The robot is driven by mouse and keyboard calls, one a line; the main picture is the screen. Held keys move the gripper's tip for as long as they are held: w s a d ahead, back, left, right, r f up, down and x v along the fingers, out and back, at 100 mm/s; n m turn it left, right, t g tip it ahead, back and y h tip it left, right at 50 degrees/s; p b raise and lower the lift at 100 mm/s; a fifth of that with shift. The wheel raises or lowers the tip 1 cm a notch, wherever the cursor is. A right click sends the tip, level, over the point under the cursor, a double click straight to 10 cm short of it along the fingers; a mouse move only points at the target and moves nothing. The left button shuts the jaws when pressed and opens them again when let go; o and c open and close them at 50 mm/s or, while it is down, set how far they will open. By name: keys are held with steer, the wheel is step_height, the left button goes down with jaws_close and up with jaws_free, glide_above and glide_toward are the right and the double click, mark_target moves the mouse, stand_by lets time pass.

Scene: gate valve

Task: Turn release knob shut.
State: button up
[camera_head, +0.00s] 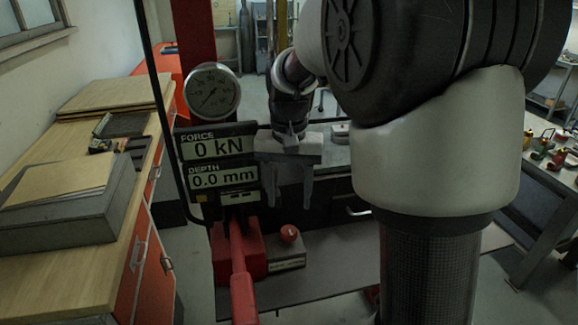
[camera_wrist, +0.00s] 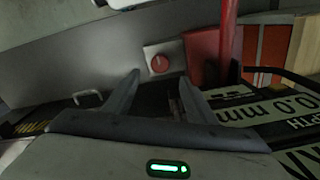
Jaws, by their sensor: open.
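The release knob (camera_head: 289,233) is a small round red knob on top of a grey box (camera_head: 287,260) with a label strip on its front. In the wrist view the knob (camera_wrist: 160,63) shows beyond my fingertips, with a pale mark across its face. My gripper (camera_head: 289,203) points down, open and empty, above the knob and apart from it. In the wrist view its two fingers (camera_wrist: 160,80) stand apart, with the knob roughly in line with the gap between them. The knob's exact turn angle is too small to tell.
A red pump block with a red lever (camera_head: 240,275) stands just left of the knob. Display panels (camera_head: 217,163) reading 0 kN and 0.0 mm and a round gauge (camera_head: 212,90) stand left of my gripper. A wooden workbench (camera_head: 60,265) is at left. A drawer handle (camera_wrist: 88,97) shows in the wrist view.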

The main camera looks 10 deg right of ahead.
step_height(320, 180, up, 8)
glide_above(289, 230)
steer(key=shift+w, duration=0.1)
steer(key=shift+f, duration=0.1)
step_height(289, 230, down, 17)
steer(key=n+b, duration=0.1)
steer(key=b, duration=0.5)
steer(key=n+b, duration=0.2)
steer(key=b, duration=0.4)
steer(key=shift+f+n, duration=0.2)
steer(key=shift+n, duration=0.1)
